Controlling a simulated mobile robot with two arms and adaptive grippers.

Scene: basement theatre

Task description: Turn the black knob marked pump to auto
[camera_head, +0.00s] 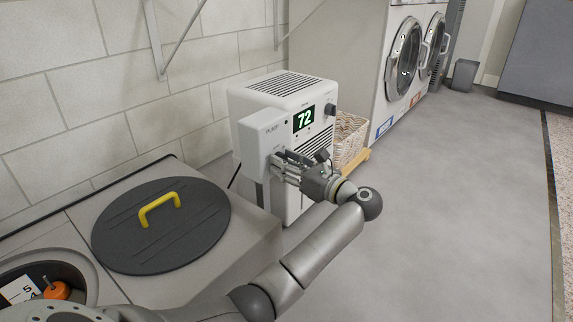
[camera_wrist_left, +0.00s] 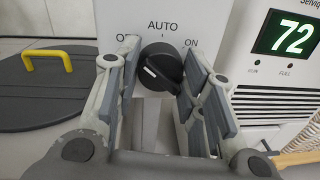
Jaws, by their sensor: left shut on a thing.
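The black knob (camera_wrist_left: 162,66) sits on the light pump control box (camera_head: 255,132), under the word AUTO, with ON at its right and a partly hidden label at its left. A white mark shows on the knob's left part; its exact direction is hard to tell. My left gripper (camera_head: 279,167) is at the lower front of the box, which reads PUMP. In the left wrist view its two fingers (camera_wrist_left: 161,58) stand on either side of the knob and are shut on it. In the head view the gripper hides the knob. My right gripper is not in view.
A white unit (camera_head: 285,88) with a green 72 display stands close behind the box. A wicker basket (camera_head: 349,136) is at its right. A dark round lid (camera_head: 160,230) with a yellow handle (camera_head: 159,207) lies at left. Open floor (camera_head: 470,200) is at right.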

